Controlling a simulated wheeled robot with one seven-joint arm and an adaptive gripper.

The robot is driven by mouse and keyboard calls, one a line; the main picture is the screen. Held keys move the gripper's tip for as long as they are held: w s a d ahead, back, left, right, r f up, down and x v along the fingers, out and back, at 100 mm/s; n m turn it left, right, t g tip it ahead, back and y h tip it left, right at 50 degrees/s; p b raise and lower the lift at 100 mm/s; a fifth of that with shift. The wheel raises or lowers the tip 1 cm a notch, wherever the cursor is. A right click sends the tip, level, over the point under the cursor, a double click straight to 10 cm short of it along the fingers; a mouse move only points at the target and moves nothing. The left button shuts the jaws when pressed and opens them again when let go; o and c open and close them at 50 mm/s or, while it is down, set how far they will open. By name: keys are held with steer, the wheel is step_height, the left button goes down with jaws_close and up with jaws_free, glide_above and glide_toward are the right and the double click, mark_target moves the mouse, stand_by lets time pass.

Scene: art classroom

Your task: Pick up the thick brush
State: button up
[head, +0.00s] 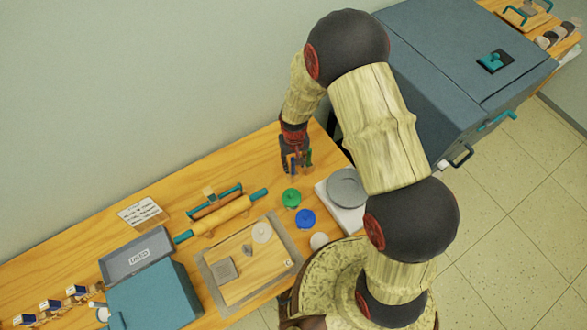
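My gripper (295,148) points down over the back right end of the wooden table, left of the large grey-blue cabinet. Thin upright blue and green pieces (308,158) show at its fingertips; they may be brush handles. The gripper covers most of them, so I cannot tell which is the thick brush or whether the fingers touch one. The fingers are too small and dark to show whether they are open or shut.
A green-lidded pot (291,198) and a blue-lidded pot (305,219) stand in front of the gripper. A grey round plate (346,188) lies to the right. A rolling pin (222,215), clay board (279,277) and tray marked USED (116,265) are further left. The grey-blue cabinet (432,112) stands right.

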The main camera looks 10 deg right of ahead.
mark_target(293, 168)
steer(key=shift+w+a+f, duration=0.1)
steer(key=shift+w+f, duration=0.05)
steer(key=shift+f, duration=1.1)
steer(key=shift+w+a+f, duration=0.1)
steer(key=shift+w+f, duration=0.05)
steer(key=shift+f, duration=1.1)
steer(key=c, duration=0.3)
jaws_close()
